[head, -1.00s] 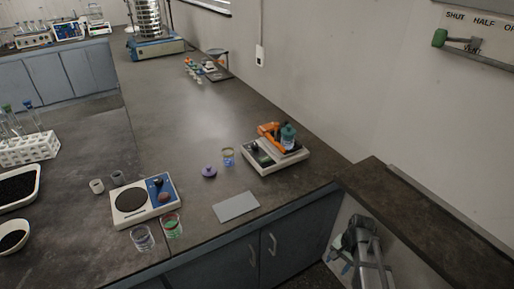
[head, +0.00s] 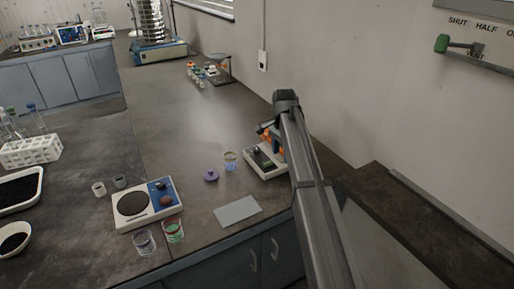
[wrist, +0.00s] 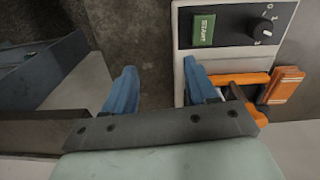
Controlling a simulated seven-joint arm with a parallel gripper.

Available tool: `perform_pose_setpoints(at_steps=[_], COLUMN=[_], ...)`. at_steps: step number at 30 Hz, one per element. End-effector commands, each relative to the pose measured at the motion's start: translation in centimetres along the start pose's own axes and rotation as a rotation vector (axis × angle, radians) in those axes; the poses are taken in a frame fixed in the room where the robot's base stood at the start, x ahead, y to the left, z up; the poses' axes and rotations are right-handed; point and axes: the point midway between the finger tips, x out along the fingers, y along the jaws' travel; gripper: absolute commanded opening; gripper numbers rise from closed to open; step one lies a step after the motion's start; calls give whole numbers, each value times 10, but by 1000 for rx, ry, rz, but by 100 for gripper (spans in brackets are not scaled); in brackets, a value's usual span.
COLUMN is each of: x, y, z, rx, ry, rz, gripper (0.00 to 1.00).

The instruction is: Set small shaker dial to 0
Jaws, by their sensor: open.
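The small shaker (head: 262,167) is a pale box with a dark panel near the counter's right edge, partly hidden by my arm in the head view. In the wrist view its pale body (wrist: 180,60) bears a green START button (wrist: 204,30) and a black dial (wrist: 265,31) with white numerals around it. I cannot read the dial's setting surely. An orange clamp (wrist: 287,84) sits below the dial in the picture. My gripper (wrist: 161,85) is open and empty, its blue fingers apart, one at the shaker's left edge. I see no contact with the dial.
A glass beaker (head: 230,160), a purple knobbed lid (head: 211,175) and a grey plate (head: 237,211) lie left of the shaker. A hotplate (head: 147,203) stands farther left with beakers in front. The wall is close on the right.

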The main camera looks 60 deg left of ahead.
Motion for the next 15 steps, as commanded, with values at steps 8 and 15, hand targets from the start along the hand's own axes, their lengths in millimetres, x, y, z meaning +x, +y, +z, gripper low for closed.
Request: perform_pose_setpoints(at_steps=[8,15], x=[-58,-70], y=[-122,-147], z=[-1,3], rx=[-63,-79], ry=[-5,-8], rz=[-13,-15], gripper=[57,57])
